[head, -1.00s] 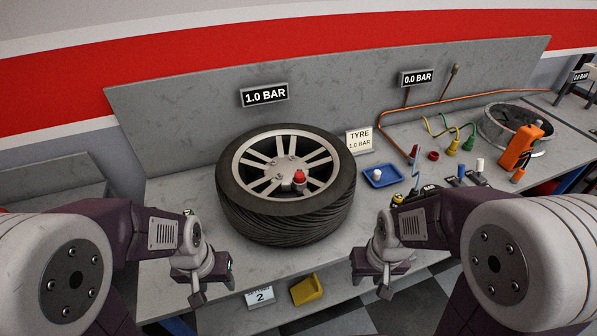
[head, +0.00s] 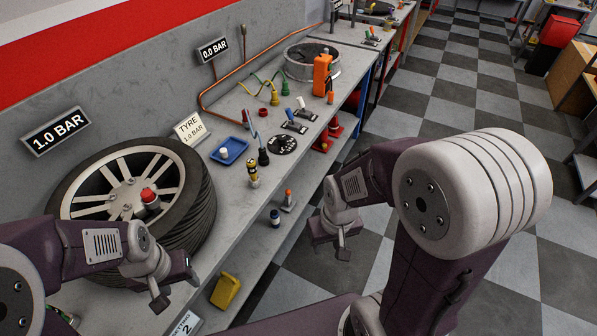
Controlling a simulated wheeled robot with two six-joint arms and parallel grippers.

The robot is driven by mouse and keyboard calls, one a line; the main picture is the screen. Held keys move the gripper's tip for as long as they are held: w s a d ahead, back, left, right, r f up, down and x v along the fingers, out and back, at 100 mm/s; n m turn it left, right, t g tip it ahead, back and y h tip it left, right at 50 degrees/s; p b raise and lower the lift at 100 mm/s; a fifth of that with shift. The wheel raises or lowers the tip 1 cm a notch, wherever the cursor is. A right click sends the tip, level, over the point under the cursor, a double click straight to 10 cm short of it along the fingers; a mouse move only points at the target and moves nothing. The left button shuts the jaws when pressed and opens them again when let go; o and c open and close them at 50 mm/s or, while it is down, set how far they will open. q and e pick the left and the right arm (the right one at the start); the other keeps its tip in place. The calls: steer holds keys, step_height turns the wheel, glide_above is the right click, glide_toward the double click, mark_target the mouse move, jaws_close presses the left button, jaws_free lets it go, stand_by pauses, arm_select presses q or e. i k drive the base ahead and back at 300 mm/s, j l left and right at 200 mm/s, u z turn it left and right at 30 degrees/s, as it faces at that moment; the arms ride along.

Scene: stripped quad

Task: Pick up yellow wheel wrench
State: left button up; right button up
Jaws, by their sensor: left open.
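No thing with a clear wheel wrench shape shows in the head view. A small yellow and black upright tool (head: 253,174) stands near the bench's front edge, right of the tyre. A yellow block (head: 225,291) lies on the lower shelf. I cannot tell whether either is the wrench. My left gripper (head: 176,284) is open and empty, in front of the tyre and left of the yellow block. My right gripper (head: 333,243) is over the floor, right of the bench and apart from everything; its jaw opening is unclear.
A tyre on a wheel (head: 188,215) fills the near bench. A blue tray (head: 229,151), a black disc (head: 283,145), an orange tool (head: 321,75) and a metal ring (head: 296,67) sit farther along.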

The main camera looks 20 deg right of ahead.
mark_target(254, 180)
steer(key=z, duration=0.15)
steer(key=i+l+u, duration=0.2)
steer(key=i+l, duration=0.15)
steer(key=l, duration=0.3)
steer(key=i+l+u, duration=0.1)
steer(key=l, duration=0.25)
steer(key=i+l+u, duration=0.1)
steer(key=i+l, duration=0.15)
steer(key=i+l+u, duration=0.1)
steer(key=l, duration=0.4)
steer(key=i+l+u, duration=0.1)
steer(key=l, duration=0.25)
steer(key=i, duration=0.05)
